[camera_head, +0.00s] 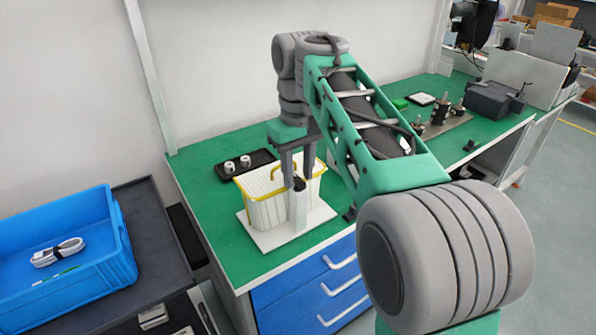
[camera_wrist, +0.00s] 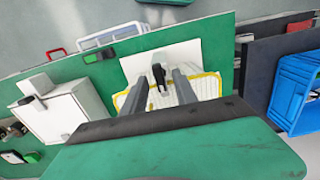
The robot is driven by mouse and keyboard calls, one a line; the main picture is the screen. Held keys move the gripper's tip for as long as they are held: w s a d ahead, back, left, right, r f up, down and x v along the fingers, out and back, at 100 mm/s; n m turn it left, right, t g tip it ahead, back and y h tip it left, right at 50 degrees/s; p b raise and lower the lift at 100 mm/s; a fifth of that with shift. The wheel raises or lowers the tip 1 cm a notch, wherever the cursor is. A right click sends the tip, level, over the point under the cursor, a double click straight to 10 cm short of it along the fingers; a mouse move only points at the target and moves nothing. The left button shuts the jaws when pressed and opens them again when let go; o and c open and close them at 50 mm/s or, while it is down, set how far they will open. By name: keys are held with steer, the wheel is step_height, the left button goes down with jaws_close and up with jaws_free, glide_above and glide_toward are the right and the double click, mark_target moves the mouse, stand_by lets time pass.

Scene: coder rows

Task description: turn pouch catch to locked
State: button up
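The pouch (camera_head: 262,205) is a white ribbed container with yellow trim on a white base plate (camera_head: 318,216) on the green bench. It also shows in the wrist view (camera_wrist: 208,87), partly behind the fingers. A white post stands at its front, with a small black catch (camera_head: 299,184) on top. In the wrist view the black catch (camera_wrist: 158,76) points roughly along the fingers. My gripper (camera_head: 298,183) reaches down over the catch. In the wrist view its fingertips (camera_wrist: 160,76) stand apart on either side of the catch, with gaps visible. I cannot tell which setting the catch is at.
A black tray with small metal parts (camera_head: 246,164) lies behind the pouch. A blue crate (camera_head: 95,262) with a white cable stands on a dark cabinet at left. Fixtures (camera_head: 441,110) and a dark device (camera_head: 494,99) occupy the bench's right end. Bare green bench lies left of the pouch.

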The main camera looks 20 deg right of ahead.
mark_target(298, 179)
step_height(298, 179, up, 8)
steer(key=p, duration=0.6)
steer(key=shift+f, duration=0.3)
steer(key=s+f+m+t+p, duration=0.1)
steer(key=s+f+m+t, duration=0.2)
steer(key=s+f, duration=1.1)
steer(key=shift+a+f, duration=0.15)
steer(key=shift+f, duration=0.05)
